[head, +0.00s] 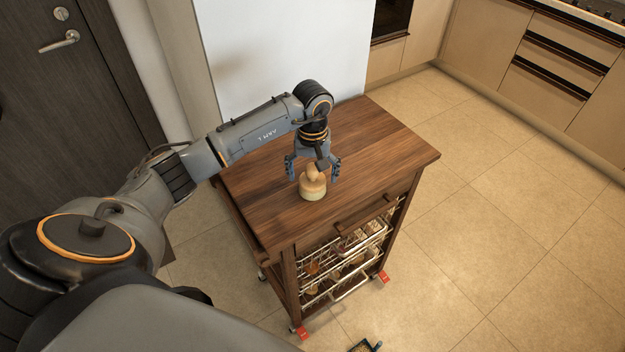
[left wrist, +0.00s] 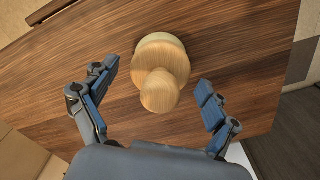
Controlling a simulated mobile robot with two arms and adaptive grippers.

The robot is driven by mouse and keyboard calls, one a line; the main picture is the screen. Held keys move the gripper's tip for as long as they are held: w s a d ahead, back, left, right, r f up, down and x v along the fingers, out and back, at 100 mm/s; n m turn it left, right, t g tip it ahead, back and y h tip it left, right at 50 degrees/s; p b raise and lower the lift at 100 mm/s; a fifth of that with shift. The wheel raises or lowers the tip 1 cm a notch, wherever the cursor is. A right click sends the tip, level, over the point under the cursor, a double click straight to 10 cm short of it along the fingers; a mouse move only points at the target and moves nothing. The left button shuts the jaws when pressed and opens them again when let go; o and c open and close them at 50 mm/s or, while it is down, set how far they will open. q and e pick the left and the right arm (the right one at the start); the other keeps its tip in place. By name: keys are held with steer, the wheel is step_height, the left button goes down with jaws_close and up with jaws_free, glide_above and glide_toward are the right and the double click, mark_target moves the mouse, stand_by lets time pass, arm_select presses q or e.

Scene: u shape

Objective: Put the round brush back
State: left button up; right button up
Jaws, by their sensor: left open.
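The round brush (head: 313,187) stands upright on the wooden top of a kitchen cart (head: 391,148). It has a pale wooden body with a rounded knob on top. My left gripper (head: 313,175) is above the cart top, open, with its fingers on either side of the brush knob. In the left wrist view the brush (left wrist: 160,75) lies ahead of the open left gripper (left wrist: 158,100), with visible gaps between it and both blue-padded fingers. The brush's underside is hidden. My right gripper is in neither view.
Wire baskets (head: 345,262) with items hang under the cart top, below a drawer. A white panel (head: 285,55) stands behind the cart, and a dark door (head: 75,90) is at the left. A small dark object (head: 365,346) lies on the floor in front. The rest of the cart top is clear.

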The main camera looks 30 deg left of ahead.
arm_select(q)
step_height(320, 180, up, 9)
steer(key=shift+r+b, duration=0.1)
steer(key=shift+b, duration=1.1)
steer(key=shift+r, duration=0.4)
steer(key=shift+s+f, duration=0.1)
